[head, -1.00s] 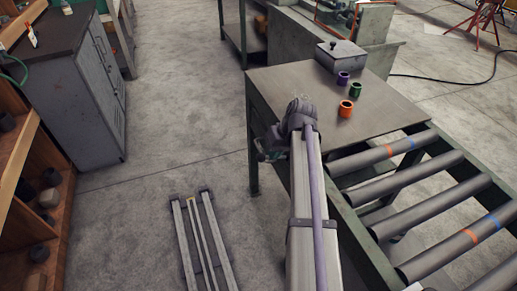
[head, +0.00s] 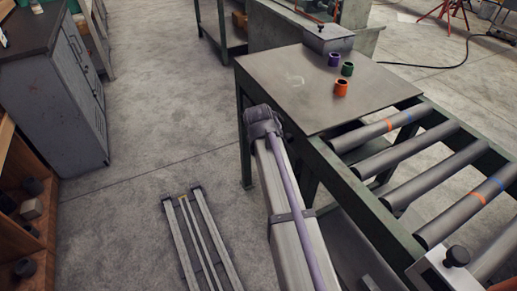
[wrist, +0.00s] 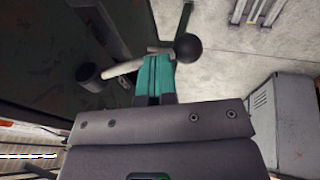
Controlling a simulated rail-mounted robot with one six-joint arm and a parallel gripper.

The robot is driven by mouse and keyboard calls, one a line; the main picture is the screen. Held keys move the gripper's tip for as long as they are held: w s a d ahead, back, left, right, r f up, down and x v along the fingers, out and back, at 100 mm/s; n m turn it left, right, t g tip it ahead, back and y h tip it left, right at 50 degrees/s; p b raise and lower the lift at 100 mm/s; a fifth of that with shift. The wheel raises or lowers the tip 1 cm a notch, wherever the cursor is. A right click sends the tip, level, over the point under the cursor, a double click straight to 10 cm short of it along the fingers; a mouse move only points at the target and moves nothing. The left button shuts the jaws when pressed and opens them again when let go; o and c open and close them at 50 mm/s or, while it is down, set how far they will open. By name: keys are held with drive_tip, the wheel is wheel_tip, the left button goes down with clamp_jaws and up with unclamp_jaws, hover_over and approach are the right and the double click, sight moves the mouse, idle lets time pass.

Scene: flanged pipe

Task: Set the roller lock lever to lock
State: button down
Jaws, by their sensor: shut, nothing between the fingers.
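In the wrist view, my gripper (wrist: 157,70) has its teal fingers closed together with nothing between them. A lever with a round black ball knob (wrist: 188,47) is just right of the fingertips, and a dark rod runs up from the knob. A pale rod (wrist: 124,68) with a dark end lies left of the fingers. I cannot tell whether the fingers touch either rod. My gripper is hidden in the head view. No lock marking is readable, so the lever's setting cannot be told.
The roller conveyor (head: 395,205) fills the right side of the head view. A pale plate with a black knob (head: 457,256) is at its near end.

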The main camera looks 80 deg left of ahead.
drive_tip(key=shift+d+f, duration=0.15)
drive_tip(key=shift+f, duration=0.15)
idle(0.5)
drive_tip(key=s+f+p+v, duration=0.1)
drive_tip(key=s+p+v, duration=0.1)
drive_tip(key=p+v, duration=0.9)
drive_tip(key=v, duration=0.3)
drive_tip(key=shift+s+d+p, duration=0.2)
drive_tip(key=shift+s+p, duration=0.1)
